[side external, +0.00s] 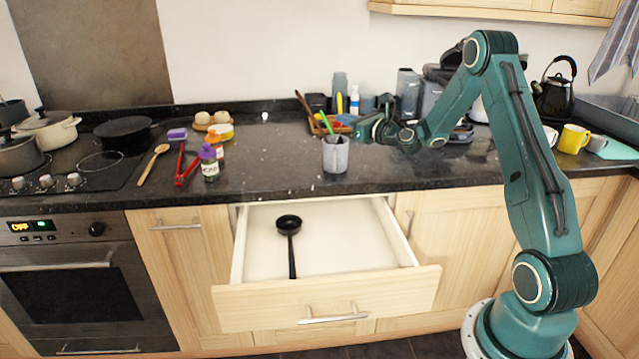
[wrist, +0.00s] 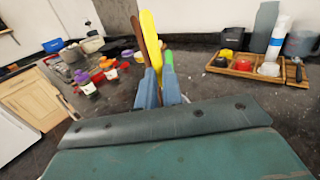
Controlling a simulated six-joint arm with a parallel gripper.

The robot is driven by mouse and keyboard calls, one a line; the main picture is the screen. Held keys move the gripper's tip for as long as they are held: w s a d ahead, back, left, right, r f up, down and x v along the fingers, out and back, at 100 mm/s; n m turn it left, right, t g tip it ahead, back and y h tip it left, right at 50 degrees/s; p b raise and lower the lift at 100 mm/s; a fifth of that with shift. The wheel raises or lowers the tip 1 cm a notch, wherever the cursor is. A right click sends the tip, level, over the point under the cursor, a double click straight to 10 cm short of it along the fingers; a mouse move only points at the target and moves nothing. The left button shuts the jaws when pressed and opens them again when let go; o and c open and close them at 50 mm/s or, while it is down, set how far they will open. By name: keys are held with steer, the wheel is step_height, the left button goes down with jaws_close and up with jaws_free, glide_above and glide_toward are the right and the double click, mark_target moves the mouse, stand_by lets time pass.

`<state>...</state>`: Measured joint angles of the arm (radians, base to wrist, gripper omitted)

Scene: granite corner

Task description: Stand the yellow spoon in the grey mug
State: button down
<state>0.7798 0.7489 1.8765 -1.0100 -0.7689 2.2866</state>
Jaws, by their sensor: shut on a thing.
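The grey mug (side external: 335,157) stands upright on the dark counter near its front edge, behind the open drawer. A brown stick-like utensil (side external: 304,106) and a green-handled one (side external: 326,123) lean in it. My gripper (side external: 353,129) is just above the mug's right side in the side view. In the wrist view its blue fingers (wrist: 160,92) are shut on the yellow spoon (wrist: 150,38). The spoon (side external: 339,103) points upward, close to upright. Its lower end is hidden, so I cannot tell whether it is inside the mug. The mug is hidden in the wrist view.
A wooden tray (wrist: 240,69) with jars and bottles stands behind the mug. Purple-lidded jars (side external: 209,162), red tongs (side external: 181,168) and a wooden spoon (side external: 152,165) lie left. An open drawer (side external: 330,310) holds a black ladle (side external: 289,232). Yellow mug (side external: 573,139) and kettle (side external: 555,95) stand right.

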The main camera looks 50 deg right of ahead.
steer(key=c, duration=1.5)
jaws_free()
steer(key=shift+s, duration=0.1)
steer(key=shift+s+a, duration=0.3)
steer(key=shift+s, duration=1.95)
steer(key=shift+s+a, duration=0.25)
steer(key=shift+s, duration=1.95)
steer(key=shift+s+a, duration=0.3)
steer(key=shift+s, duration=1.95)
steer(key=a+r+n+g+y, duration=0.3)
steer(key=a+n+g+y, duration=0.45)
steer(key=a+n, duration=1.45)
steer(key=s+a+r+n+g+h, duration=0.1)
steer(key=s+a+n, duration=0.1)
steer(key=s+n, duration=0.3)
steer(key=s+a+r+n+g+h, duration=0.1)
steer(key=s+n, duration=0.4)
steer(key=s, duration=0.5)
steer(key=s+a+r+n+g+h, duration=0.1)
steer(key=s+a+n+g+h, duration=0.2)
steer(key=s+n, duration=0.2)
steer(key=shift+s+r, duration=0.15)
steer(key=shift+s, duration=0.65)
steer(key=shift+s+r, duration=0.15)
steer(key=shift+s, duration=0.65)
